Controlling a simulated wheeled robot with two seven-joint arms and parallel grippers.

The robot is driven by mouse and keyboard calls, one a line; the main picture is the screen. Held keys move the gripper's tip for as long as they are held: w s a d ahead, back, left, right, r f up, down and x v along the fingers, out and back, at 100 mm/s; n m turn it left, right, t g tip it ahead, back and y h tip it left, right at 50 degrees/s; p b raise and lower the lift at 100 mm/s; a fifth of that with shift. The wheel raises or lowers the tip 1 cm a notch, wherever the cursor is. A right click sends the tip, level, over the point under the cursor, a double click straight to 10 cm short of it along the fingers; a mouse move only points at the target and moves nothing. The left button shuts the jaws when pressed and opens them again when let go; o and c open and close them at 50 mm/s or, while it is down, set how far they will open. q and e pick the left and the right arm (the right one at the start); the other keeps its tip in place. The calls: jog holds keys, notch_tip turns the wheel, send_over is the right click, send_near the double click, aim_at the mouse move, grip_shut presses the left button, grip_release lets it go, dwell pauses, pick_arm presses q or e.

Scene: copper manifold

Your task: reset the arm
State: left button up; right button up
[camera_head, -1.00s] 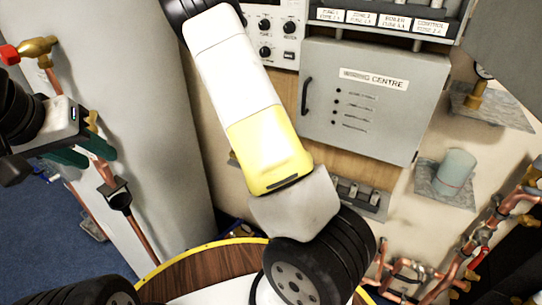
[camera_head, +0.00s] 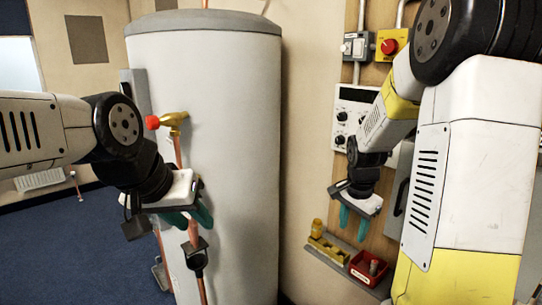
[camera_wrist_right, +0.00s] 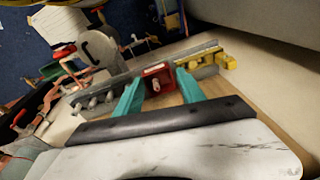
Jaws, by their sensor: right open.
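My right arm (camera_head: 475,170) comes in from the upper right in the head view. Its gripper (camera_head: 354,222) points down in front of the wall boards, its two teal fingers apart and empty. In the right wrist view the fingers (camera_wrist_right: 159,78) are spread, with a red bin seen beyond them. My left arm (camera_head: 45,130) reaches in from the left. Its gripper (camera_head: 189,218) is in front of the white cylinder, teal fingers apart. A copper pipe shows between or behind those fingers; I cannot tell which.
The tall white cylinder (camera_head: 240,130) carries a brass valve with a red cap (camera_head: 165,121). A shelf (camera_head: 330,262) below my right gripper holds yellow parts (camera_head: 328,247) and a red bin (camera_head: 368,268). A control panel (camera_head: 352,115) is on the wall. Blue floor (camera_head: 60,250) is open at left.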

jog(key=s+a+r+n+t+y, duration=0.1)
jog(key=s+a+r+n+t, duration=0.1)
jog(key=s+a+r+n, duration=0.2)
jog(key=s+a+r+n+t+y, duration=0.1)
jog(key=s+a+r+n+t, duration=0.1)
jog(key=s+a+r+n, duration=0.2)
jog(key=shift+s+a+r+n+y, duration=0.35)
jog(key=shift+s+r+n, duration=1.45)
jog(key=shift+s+r, duration=2.55)
jog(key=shift+s+d+f, duration=0.1)
jog(key=shift+s+f, duration=0.55)
